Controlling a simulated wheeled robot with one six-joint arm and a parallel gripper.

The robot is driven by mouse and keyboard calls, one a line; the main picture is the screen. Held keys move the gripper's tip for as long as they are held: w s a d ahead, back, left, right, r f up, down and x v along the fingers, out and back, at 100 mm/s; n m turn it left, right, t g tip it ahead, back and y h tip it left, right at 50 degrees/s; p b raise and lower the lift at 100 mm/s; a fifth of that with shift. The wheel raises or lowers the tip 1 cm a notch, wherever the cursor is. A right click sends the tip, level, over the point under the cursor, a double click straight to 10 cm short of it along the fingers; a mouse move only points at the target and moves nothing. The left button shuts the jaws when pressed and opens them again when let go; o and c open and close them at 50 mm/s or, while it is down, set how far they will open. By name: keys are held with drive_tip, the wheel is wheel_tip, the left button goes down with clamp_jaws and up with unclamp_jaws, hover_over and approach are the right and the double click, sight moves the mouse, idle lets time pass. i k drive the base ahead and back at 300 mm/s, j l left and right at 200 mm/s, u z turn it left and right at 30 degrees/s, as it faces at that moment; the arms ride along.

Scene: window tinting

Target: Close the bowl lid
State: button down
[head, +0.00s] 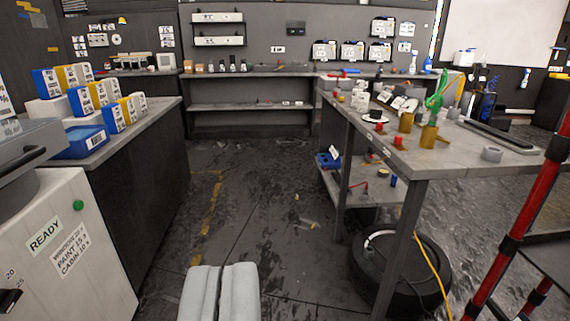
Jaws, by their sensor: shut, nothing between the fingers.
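My gripper (221,268) shows at the bottom centre. Its two pale grey fingers are together, with nothing between them, and they point out over the dark floor. A grey rounded part with a dark handle (22,157) stands on a white machine (75,240) at the left edge. It may be the bowl or its lid; it is cut off by the frame, so I cannot tell whether it is open. My gripper is to the right of the machine and apart from it. No other bowl or lid is clear in view.
A left counter (155,115) holds blue and yellow boxes and a blue tray (80,142). A cluttered grey workbench (445,157) stands right, with a black tyre (408,270) and yellow cable below. A red frame (520,225) is far right. The middle floor (265,190) is mostly clear.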

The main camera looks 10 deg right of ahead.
sight(376, 80)
drive_tip(key=i, duration=0.8)
drive_tip(key=i+u, duration=0.15)
drive_tip(key=i, duration=0.65)
drive_tip(key=i+l, duration=0.15)
drive_tip(key=i, duration=0.7)
drive_tip(key=i+l+u, duration=0.15)
drive_tip(key=i, duration=0.65)
drive_tip(key=i+l+z, duration=0.3)
drive_tip(key=l, duration=0.2)
drive_tip(key=i+l+z, duration=0.25)
drive_tip(key=i+l, duration=0.1)
drive_tip(key=l, duration=0.05)
